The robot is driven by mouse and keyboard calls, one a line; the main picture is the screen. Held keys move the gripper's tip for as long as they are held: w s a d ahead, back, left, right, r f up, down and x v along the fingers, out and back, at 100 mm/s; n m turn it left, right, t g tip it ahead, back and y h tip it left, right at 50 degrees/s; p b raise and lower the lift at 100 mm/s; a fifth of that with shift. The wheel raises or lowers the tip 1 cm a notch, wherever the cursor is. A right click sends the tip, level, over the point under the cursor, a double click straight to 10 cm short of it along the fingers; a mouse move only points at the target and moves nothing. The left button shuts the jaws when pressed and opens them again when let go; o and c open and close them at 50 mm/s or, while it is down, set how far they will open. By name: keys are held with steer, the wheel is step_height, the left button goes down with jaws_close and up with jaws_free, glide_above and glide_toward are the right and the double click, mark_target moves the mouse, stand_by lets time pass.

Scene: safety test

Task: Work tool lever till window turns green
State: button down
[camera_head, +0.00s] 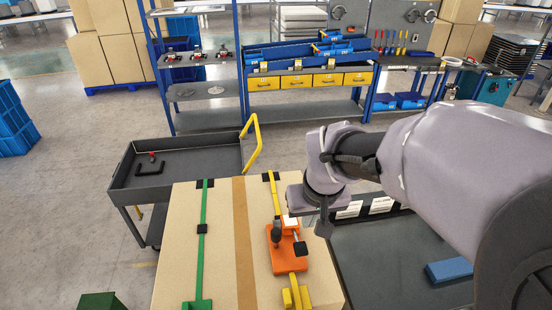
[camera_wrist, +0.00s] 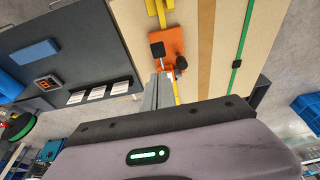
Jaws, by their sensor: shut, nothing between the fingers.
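The orange tool (camera_head: 285,259) sits on the yellow strap on top of the carton; it also shows in the wrist view (camera_wrist: 169,41). Two dark handle-like parts stand on it: a rounded black one (camera_head: 276,232) and a square-ended one (camera_head: 300,249). I cannot tell for sure which is the lever. A small pale patch (camera_head: 290,222) shows at its far end; I cannot tell whether it is the window, and I see no green on the tool. My gripper (camera_wrist: 158,74) is shut and empty, close beside the tool, with no clear contact.
The carton (camera_head: 220,270) also bears a green strap (camera_head: 202,215) with a black buckle. A dark cart (camera_head: 180,168) stands left. Shelves stand behind.

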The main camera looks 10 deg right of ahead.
mark_target(300, 248)
steer(key=x, duration=0.4)
steer(key=s+b+x, duration=0.1)
steer(key=x, duration=0.4)
steer(key=b+x, duration=0.1)
steer(key=x, duration=0.4)
steer(key=shift+s+f, duration=0.2)
